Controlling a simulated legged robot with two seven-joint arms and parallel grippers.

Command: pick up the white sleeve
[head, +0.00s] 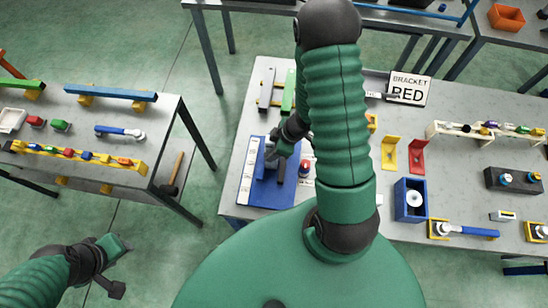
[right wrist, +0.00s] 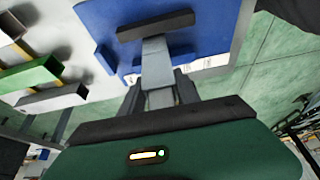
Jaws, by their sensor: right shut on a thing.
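My right gripper (head: 275,155) is over the blue board (head: 262,196) on the middle table, partly hidden by my arm. In the right wrist view its jaws (right wrist: 160,95) are shut on a pale grey, straight-sided piece (right wrist: 156,55) that reaches up to a dark bar (right wrist: 155,25) by the board. I cannot tell whether this piece is the white sleeve. A white round part (head: 414,199) sits in a blue box (head: 402,212) to the right, away from the gripper. My left gripper (head: 118,248) is at lower left over the floor, apart from the tables; its jaws are unclear.
Grey and green bars (head: 288,92) lie behind the blue board. A red-and-blue part (head: 304,168) stands right beside it. Yellow (head: 390,153) and red (head: 417,156) brackets and a "BRACKET RED" sign (head: 408,88) are farther right. A second table (head: 165,110) stands left, with floor between.

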